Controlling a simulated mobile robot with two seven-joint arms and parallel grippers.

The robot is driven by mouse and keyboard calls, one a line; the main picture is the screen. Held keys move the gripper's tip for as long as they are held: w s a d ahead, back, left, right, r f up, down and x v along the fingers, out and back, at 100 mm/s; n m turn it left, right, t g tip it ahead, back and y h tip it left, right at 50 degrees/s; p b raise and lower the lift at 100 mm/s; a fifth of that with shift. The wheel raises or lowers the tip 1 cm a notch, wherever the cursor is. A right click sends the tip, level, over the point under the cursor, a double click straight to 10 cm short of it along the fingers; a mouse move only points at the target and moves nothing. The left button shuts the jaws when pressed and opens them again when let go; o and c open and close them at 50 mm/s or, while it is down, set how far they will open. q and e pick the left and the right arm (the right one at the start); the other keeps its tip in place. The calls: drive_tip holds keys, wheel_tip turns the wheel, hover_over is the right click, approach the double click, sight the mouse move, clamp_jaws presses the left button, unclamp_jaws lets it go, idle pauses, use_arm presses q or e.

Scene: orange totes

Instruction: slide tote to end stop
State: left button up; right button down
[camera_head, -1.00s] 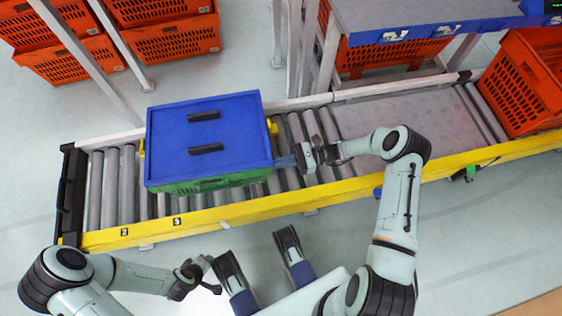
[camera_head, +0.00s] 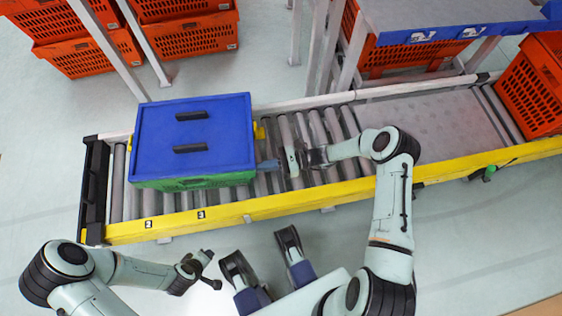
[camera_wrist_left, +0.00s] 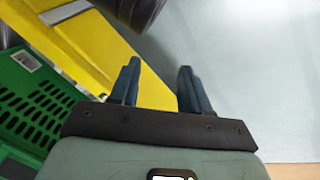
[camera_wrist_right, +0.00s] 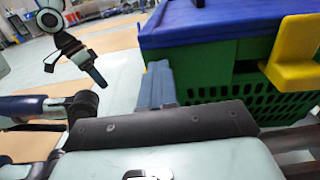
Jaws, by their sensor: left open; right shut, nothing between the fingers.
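The tote (camera_head: 160,184) is green with a blue lid (camera_head: 215,125) and two black handles. It sits upright on the roller conveyor, near its left end. The black end stop (camera_head: 95,185) stands to its left, with a narrow strip of bare rollers between them. My right gripper (camera_head: 262,165) is shut and empty, its fingertips at the tote's right side; contact is hard to tell. The right wrist view shows the shut fingers (camera_wrist_right: 157,85) close beside the green wall (camera_wrist_right: 215,70). My left gripper (camera_wrist_left: 155,85) is open and empty, in front of the yellow rail (camera_wrist_left: 120,60).
The conveyor's yellow front rail (camera_head: 300,205) runs between me and the tote. Bare rollers (camera_head: 315,125) lie right of it. An orange tote (camera_head: 525,95) stands at the far right, and stacked orange totes (camera_head: 185,45) stand behind. A blue-edged shelf (camera_head: 440,25) is at the back.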

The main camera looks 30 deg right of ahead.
approach(189, 180)
drive_tip(key=b+x, duration=0.1)
drive_tip(key=x, duration=0.3)
drive_tip(key=b+x, duration=0.1)
drive_tip(key=x, duration=0.3)
drive_tip(key=shift+w+a+f, duration=0.1)
drive_tip(key=shift+a+f, duration=0.1)
drive_tip(key=shift+a, duration=0.1)
drive_tip(key=shift+w+a+r, duration=0.1)
drive_tip(key=shift+a, duration=0.2)
use_arm(q)
drive_tip(key=shift+g, duration=0.8)
drive_tip(key=s+f, duration=0.4)
drive_tip(key=shift+s+a, duration=0.2)
drive_tip(key=shift+s, duration=0.05)
use_arm(e)
drive_tip(key=shift+d, duration=0.1)
